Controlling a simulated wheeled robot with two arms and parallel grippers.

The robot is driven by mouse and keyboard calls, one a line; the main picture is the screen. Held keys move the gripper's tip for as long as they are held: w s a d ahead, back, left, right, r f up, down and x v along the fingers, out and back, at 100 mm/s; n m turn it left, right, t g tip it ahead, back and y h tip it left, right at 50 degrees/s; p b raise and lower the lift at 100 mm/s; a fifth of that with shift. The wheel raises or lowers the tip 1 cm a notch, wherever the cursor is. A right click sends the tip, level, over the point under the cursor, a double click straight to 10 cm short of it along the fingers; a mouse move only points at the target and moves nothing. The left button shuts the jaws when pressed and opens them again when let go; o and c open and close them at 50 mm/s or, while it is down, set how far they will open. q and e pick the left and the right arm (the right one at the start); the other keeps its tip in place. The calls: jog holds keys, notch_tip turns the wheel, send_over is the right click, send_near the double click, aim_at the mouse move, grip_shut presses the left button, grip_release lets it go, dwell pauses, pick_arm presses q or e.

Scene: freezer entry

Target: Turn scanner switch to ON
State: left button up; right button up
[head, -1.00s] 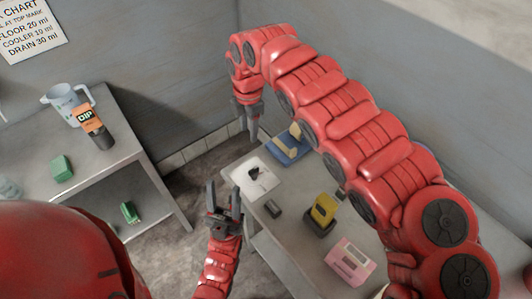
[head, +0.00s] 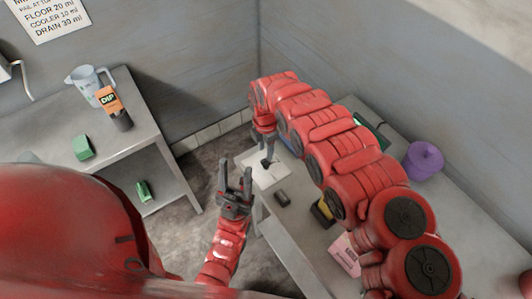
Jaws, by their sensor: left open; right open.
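My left gripper (head: 236,172) is open and empty, fingers up, left of the table edge and apart from the plate.
A small dark block (head: 282,198), a yellow and black item (head: 322,212) and a pink item (head: 344,252) lie on the right table (head: 290,250).

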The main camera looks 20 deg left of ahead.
aim_at(265, 159)
notch_tip(265, 159, down, 3)
jog(key=shift+a, duration=0.15)
jog(key=shift+d+f+p, duration=0.2)
jog(key=shift+f+p, duration=0.15)
jog(key=shift+f, duration=0.25)
grip_shut()
